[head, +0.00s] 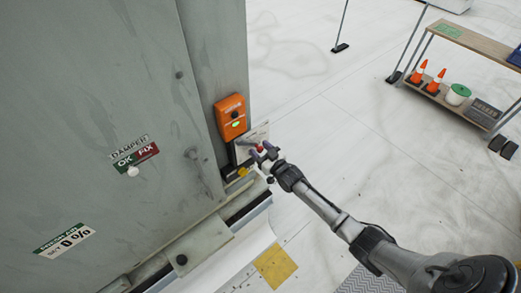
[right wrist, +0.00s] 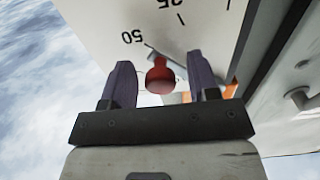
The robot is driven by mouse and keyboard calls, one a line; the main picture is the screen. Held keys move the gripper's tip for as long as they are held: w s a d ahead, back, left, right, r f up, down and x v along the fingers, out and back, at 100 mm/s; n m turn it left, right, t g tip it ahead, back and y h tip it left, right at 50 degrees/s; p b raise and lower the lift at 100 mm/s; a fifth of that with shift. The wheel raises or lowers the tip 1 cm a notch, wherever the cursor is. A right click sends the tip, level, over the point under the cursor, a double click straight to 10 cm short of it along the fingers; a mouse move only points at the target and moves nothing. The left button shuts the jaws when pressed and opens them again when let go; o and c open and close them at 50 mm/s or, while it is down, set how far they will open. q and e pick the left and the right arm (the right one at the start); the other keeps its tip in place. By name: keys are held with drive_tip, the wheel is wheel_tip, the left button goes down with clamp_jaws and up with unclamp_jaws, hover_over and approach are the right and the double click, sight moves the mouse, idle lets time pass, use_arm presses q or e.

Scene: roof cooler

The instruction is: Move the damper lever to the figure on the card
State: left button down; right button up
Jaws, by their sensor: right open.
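The damper lever's red knob (head: 260,149) is at the white scale plate, below the orange actuator. In the right wrist view the red knob (right wrist: 160,76) sits between the two spread fingers of my right gripper (right wrist: 159,72), with a gap on each side. The lever's thin arm lies near the figure 50 on the scale plate (right wrist: 130,15); part of a 25 shows farther along. My right gripper (head: 266,153) is open at the lever. My left gripper is out of view.
A shelf cart (head: 470,43) with cones stands far right. The floor between is mostly clear.

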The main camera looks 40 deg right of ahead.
drive_tip(key=shift+c, duration=0.2)
drive_tip(key=c, duration=0.5)
clamp_jaws()
